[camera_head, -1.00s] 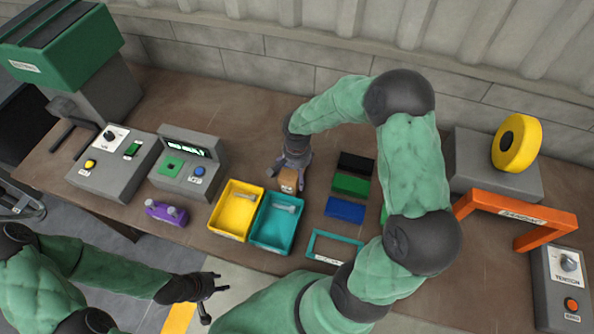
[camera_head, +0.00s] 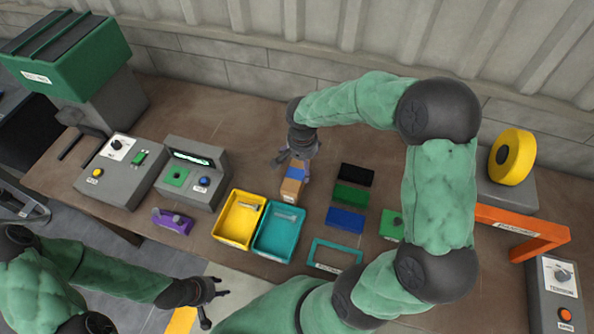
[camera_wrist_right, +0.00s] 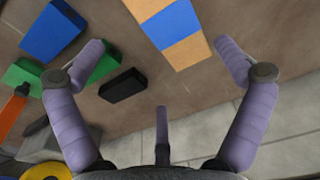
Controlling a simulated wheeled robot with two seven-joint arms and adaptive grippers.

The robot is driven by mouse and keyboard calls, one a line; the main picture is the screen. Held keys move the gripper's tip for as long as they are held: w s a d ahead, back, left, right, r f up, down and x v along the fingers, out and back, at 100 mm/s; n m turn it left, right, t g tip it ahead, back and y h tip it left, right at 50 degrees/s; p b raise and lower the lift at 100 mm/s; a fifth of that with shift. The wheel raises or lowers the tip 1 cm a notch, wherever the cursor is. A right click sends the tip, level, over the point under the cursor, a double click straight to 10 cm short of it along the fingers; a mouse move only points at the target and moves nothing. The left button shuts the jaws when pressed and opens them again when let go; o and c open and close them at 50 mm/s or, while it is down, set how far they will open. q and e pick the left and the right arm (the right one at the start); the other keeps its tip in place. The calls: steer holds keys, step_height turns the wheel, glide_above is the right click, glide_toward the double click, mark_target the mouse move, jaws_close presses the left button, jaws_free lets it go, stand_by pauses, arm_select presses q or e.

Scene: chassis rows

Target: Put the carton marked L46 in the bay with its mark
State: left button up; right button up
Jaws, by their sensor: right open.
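A brown carton with a blue band (camera_head: 292,183) stands on the bench, right of the middle of the head view's left half. It also shows in the right wrist view (camera_wrist_right: 172,35), at the top, between and beyond the spread fingertips. No L46 mark is readable on it. My right gripper (camera_head: 296,157) is open at the carton's back end; I cannot tell whether it touches. Its fingers show wide apart in the right wrist view (camera_wrist_right: 160,48). My left gripper (camera_head: 213,292) is open and empty in front of the bench. No bay mark is readable.
Yellow (camera_head: 238,219) and teal (camera_head: 279,229) bins stand in front of the carton. Black (camera_head: 356,174), green (camera_head: 350,195) and blue (camera_head: 345,219) blocks lie to its right, with a teal frame (camera_head: 336,255) nearer. An orange arch (camera_head: 522,228) stands further right.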

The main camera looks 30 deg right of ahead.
mark_target(301, 176)
steer(key=f, duration=0.2)
steer(key=f+t+p, duration=0.1)
steer(key=f+t, duration=0.1)
steer(key=f, duration=0.1)
steer(key=shift+s+a+f+n, duration=0.3)
steer(key=shift+s+n, duration=0.1)
steer(key=shift+x, duration=2.95)
arm_select(q)
steer(key=shift+r, duration=0.7)
arm_select(e)
steer(key=shift+w+r, duration=0.1)
steer(key=shift+w, duration=0.1)
steer(key=c, duration=1.5)
